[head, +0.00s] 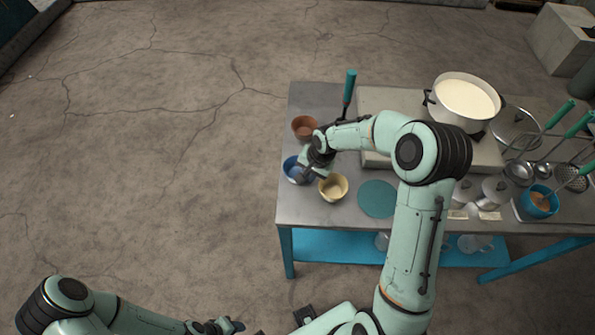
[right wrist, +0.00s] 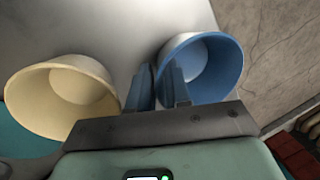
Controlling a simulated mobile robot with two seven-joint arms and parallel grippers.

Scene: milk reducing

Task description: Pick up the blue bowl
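The blue bowl (head: 291,170) stands near the left edge of the metal table, partly covered by my right gripper (head: 310,171). In the right wrist view the blue bowl (right wrist: 212,62) is at the upper right. The two fingers of the right gripper (right wrist: 158,88) are at its near left rim, close together with a narrow gap. The rim seems to pass between them; whether they press on it cannot be told. My left gripper (head: 228,325) is at the bottom of the head view, far from the table, its opening unclear.
A yellow bowl (head: 333,187) stands just right of the blue one, also in the right wrist view (right wrist: 62,96). A brown bowl (head: 304,127) is behind. A teal disc (head: 377,199), a pot of white liquid (head: 464,101) and several ladles are farther right. The floor left is clear.

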